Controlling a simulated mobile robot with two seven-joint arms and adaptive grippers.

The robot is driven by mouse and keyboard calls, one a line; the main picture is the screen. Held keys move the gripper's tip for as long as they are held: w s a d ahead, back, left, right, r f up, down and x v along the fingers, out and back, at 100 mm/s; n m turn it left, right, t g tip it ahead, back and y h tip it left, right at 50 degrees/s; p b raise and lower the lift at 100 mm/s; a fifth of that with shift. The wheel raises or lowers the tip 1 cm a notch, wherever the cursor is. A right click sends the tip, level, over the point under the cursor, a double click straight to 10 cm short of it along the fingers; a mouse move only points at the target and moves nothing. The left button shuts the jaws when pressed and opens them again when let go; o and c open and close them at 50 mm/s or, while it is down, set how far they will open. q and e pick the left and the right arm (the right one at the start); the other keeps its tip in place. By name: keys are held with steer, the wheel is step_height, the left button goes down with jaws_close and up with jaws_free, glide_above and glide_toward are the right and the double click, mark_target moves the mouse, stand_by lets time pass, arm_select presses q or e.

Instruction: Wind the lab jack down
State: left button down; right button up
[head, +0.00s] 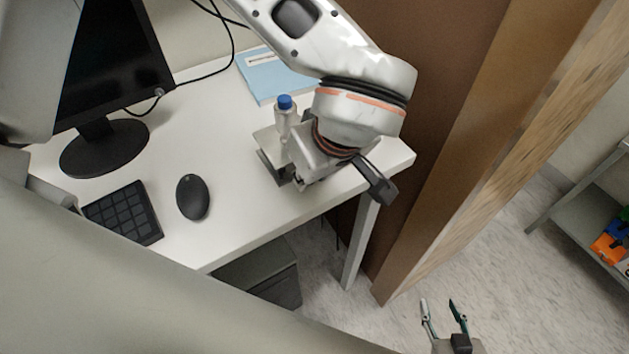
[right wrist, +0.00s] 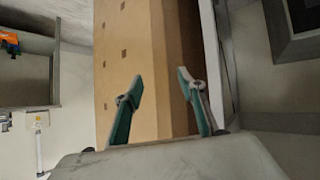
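The lab jack (head: 265,142) stands near the desk's front right edge, partly hidden by my left arm. A clear bottle with a blue cap (head: 285,103) stands upright over its plate. My left gripper (head: 340,178) is at the jack's right side, mostly hidden behind its own wrist; its fingertips and any contact with the jack cannot be made out. My right gripper (head: 442,307) is open and empty, low in front of the wooden panel and away from the jack. Its two teal-padded fingers also show apart in the right wrist view (right wrist: 160,92).
A white desk (head: 235,228) carries a monitor (head: 110,60), a keypad (head: 124,213), a mouse (head: 193,197) and a blue folder (head: 270,78). A brown wooden panel (head: 440,130) stands right of the desk. A shelf (head: 585,215) with an orange item is at far right.

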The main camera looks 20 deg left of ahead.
arm_select(q)
steer(key=t+h+b, duration=0.1)
steer(key=b, duration=0.2)
steer(key=shift+s+a+f, duration=0.1)
steer(key=shift+s+f, duration=0.05)
steer(key=shift+n+t, duration=0.3)
steer(key=shift+t, duration=0.1)
steer(key=shift+r, duration=0.2)
steer(key=c, duration=2.1)
jaws_free()
steer(key=v, duration=1.2)
steer(key=shift+a, duration=0.25)
arm_select(e)
steer(key=f, duration=0.2)
steer(key=d+f, duration=0.1)
steer(key=f, duration=0.1)
steer(key=shift+s+f, duration=0.2)
steer(key=shift+f, duration=0.05)
